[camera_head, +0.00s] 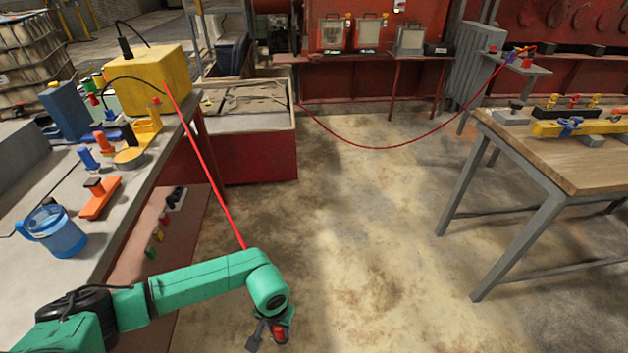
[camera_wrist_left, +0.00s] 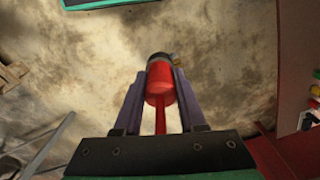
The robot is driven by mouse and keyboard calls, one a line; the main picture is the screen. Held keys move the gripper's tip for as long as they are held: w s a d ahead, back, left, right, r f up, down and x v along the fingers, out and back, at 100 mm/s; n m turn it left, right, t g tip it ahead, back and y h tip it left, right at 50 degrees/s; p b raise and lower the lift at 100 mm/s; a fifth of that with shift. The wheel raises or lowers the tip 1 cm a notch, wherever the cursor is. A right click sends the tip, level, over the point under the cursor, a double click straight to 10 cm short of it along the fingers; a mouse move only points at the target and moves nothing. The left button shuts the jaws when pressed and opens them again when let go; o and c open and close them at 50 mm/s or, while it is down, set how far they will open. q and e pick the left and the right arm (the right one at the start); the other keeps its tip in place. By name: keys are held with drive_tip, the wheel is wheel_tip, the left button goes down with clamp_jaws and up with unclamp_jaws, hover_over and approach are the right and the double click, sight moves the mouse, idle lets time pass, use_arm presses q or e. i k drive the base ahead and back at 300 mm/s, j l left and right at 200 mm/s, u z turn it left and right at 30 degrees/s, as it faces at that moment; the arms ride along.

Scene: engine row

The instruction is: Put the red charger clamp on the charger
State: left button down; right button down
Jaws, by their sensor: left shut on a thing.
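The red charger clamp (camera_wrist_left: 160,80) is between the two fingers of my left gripper (camera_wrist_left: 160,92) in the left wrist view. My left gripper (camera_head: 268,334) is shut on it, low above the floor at the bottom of the head view, where only a small red part of the clamp (camera_head: 281,334) shows. A yellow box (camera_head: 155,80), which looks like the charger, stands on the far end of the left bench, well away from the gripper. A taut red cable (camera_head: 205,165) runs from the box towards my left arm. My right gripper is not in view.
The left bench (camera_head: 35,190) holds a blue mug (camera_head: 60,232), an orange tool (camera_head: 99,198) and several small parts. A wooden-topped table (camera_head: 560,165) stands at the right. Another red cable (camera_head: 380,148) sags across the back. The floor between the benches is clear.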

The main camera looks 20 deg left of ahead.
sight(139, 52)
drive_tip(key=i+j+u, duration=0.25)
drive_tip(key=i, duration=0.3)
drive_tip(key=i+u, duration=0.3)
drive_tip(key=i, duration=0.2)
drive_tip(key=i+l+u, duration=0.1)
drive_tip(key=i+u, duration=0.15)
drive_tip(key=i, duration=0.3)
drive_tip(key=i+l+u, duration=0.25)
drive_tip(key=i, duration=0.3)
drive_tip(key=i+l+u, duration=0.25)
drive_tip(key=i, duration=0.25)
